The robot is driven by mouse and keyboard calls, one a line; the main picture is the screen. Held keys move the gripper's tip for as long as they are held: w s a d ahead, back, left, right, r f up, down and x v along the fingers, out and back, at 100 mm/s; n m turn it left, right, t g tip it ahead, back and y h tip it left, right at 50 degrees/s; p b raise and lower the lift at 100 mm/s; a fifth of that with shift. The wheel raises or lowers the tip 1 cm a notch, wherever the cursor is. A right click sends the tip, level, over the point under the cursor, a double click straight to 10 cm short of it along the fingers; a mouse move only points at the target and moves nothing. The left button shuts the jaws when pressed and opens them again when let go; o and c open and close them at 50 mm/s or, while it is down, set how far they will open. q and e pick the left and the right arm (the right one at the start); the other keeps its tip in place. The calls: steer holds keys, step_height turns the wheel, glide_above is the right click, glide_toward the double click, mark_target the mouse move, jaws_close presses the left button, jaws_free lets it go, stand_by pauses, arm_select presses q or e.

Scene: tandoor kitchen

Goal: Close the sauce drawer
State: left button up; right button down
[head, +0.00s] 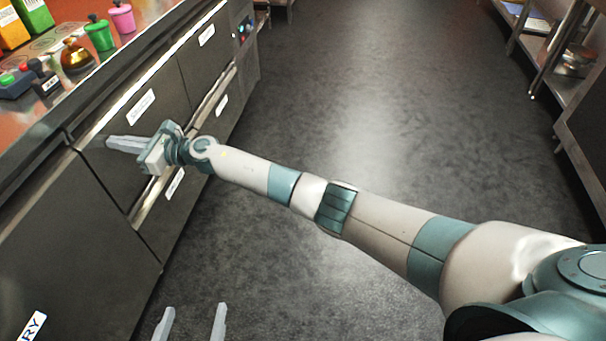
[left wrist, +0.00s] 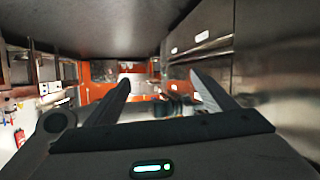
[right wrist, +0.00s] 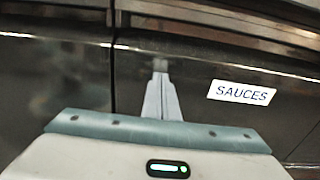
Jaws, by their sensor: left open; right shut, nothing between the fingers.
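The sauce drawer (head: 118,165) is the dark front with the white SAUCES label (head: 140,107), under the counter at left in the head view. Its front looks flush or nearly flush with the neighbouring fronts; I cannot tell whether a small gap is left. The label also shows in the right wrist view (right wrist: 241,92). My right gripper (head: 110,142) is shut and empty, its fingertips at the left part of the drawer front, touching or very close. My left gripper (head: 192,325) is open and empty, low over the floor at the bottom of the head view.
Another drawer (head: 205,50) lies farther along the row. The floor (head: 370,120) is clear, with a metal shelf (head: 545,50) at far right.

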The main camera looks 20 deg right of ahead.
arm_select(q)
steer(key=shift+w+d+r+t, duration=0.1)
steer(key=shift+d+r+t, duration=0.2)
steer(key=shift+r, duration=0.3)
steer(key=shift+w+d+r+t, duration=0.15)
steer(key=shift+r+t, duration=0.15)
steer(key=shift+r, duration=0.25)
arm_select(e)
steer(key=shift+w+a+r, duration=0.2)
steer(key=shift+a+r, duration=0.05)
steer(key=shift+r, duration=0.05)
